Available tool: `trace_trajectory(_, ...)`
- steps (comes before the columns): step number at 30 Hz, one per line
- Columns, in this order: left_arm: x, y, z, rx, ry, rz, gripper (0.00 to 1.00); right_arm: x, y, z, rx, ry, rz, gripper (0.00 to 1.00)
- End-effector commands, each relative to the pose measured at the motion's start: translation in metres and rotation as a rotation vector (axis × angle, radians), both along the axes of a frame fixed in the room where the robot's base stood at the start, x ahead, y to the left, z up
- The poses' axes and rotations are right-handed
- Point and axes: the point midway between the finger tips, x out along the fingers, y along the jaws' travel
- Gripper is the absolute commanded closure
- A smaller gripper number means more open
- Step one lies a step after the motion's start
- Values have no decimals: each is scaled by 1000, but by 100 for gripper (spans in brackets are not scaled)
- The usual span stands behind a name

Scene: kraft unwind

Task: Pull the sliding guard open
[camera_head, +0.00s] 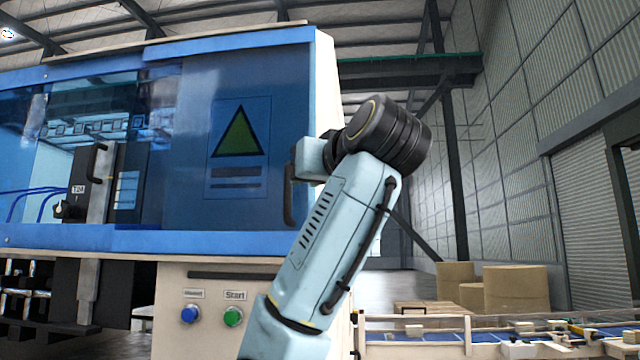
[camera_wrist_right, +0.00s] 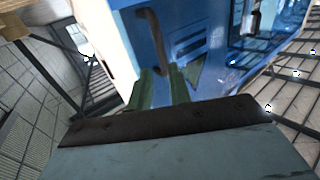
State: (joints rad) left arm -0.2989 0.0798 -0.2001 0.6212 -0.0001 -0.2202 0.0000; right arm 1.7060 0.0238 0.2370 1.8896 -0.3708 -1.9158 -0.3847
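The blue sliding guard (camera_head: 190,215) fills the front of the machine in the head view, with a green warning triangle near its right end. Its dark upright handle (camera_head: 289,196) is at the guard's right edge, and the handle (camera_wrist_right: 150,35) also shows in the right wrist view. My right arm reaches up in front of the machine's right end; its fingers are hidden in the head view. In the right wrist view my right gripper (camera_wrist_right: 161,88) has its two green fingers apart, with the handle's near end between or just beyond them. Contact cannot be told. My left gripper is out of view.
A cream panel below the guard carries a blue button (camera_head: 190,314) and a green Start button (camera_head: 233,317). A smaller black handle (camera_head: 95,160) is further left behind the window. Cardboard rolls (camera_head: 515,288) and a blue conveyor (camera_head: 430,336) stand at the right.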

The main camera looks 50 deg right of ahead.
Motion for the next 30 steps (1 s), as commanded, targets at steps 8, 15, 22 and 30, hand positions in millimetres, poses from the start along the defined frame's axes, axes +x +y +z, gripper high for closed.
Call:
trace_trajectory(8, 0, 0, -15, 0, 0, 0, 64, -34, 13, -1, 1, -3, 1, 80)
trace_trajectory(15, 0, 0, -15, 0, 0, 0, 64, -37, 13, 0, 0, 1, 0, 80)
trace_trajectory(22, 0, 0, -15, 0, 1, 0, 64, -37, 13, 0, 0, 0, 0, 80)
trace_trajectory(30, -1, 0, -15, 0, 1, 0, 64, -31, 14, -6, -1, 12, -1, 80)
